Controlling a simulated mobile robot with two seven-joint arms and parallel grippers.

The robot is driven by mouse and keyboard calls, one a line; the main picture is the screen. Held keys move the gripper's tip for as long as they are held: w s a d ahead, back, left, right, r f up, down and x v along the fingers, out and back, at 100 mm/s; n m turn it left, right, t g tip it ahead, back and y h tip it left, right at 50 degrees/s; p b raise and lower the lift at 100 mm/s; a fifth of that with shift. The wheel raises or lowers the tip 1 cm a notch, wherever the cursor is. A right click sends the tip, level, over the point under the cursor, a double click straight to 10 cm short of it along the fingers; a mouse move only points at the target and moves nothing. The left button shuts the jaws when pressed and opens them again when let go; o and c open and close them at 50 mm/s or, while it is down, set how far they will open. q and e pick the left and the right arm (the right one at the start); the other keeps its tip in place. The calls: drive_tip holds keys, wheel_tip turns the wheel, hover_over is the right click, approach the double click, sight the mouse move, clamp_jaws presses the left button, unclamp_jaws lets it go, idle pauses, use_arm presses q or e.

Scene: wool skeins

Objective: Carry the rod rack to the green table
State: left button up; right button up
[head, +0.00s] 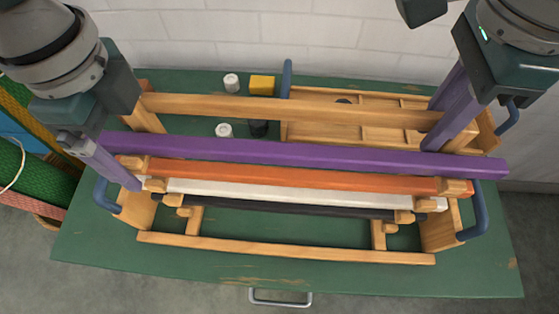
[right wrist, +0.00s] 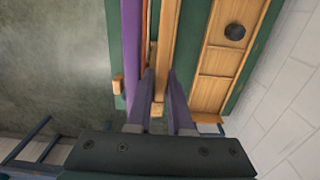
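The rod rack (head: 285,250) is a wooden frame with blue end handles, holding purple (head: 300,153), orange, white and black rods. It stands on a green table (head: 330,282). My left gripper (head: 125,182) is at the rack's left end; one purple finger shows clearly, and its grip is hidden. My right gripper (head: 440,128) points down at the right end of the rack's back rail (head: 290,107). In the right wrist view its fingers (right wrist: 161,80) are apart, with wood of the rack showing between them; I cannot tell whether they touch it.
A wooden compartment tray (head: 385,135) with blue handles lies behind the rack, close to the right gripper. White pots (head: 231,82), a yellow block (head: 262,85) and a dark pot (head: 258,128) stand at the back. A white brick wall is behind. Coloured skeins (head: 40,180) are at the left.

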use_arm(q)
drive_tip(key=shift+o, duration=0.6)
drive_tip(key=shift+r, duration=0.1)
use_arm(e)
drive_tip(key=shift+o, duration=0.7)
drive_tip(key=shift+r, duration=0.1)
drive_tip(key=shift+o, duration=1.1)
use_arm(q)
drive_tip(key=shift+r, duration=0.15)
wheel_tip(320, 180, up, 7)
drive_tip(key=shift+r, duration=0.35)
use_arm(e)
drive_tip(key=shift+r, duration=0.2)
wheel_tip(320, 180, up, 12)
drive_tip(key=shift+f, duration=0.2)
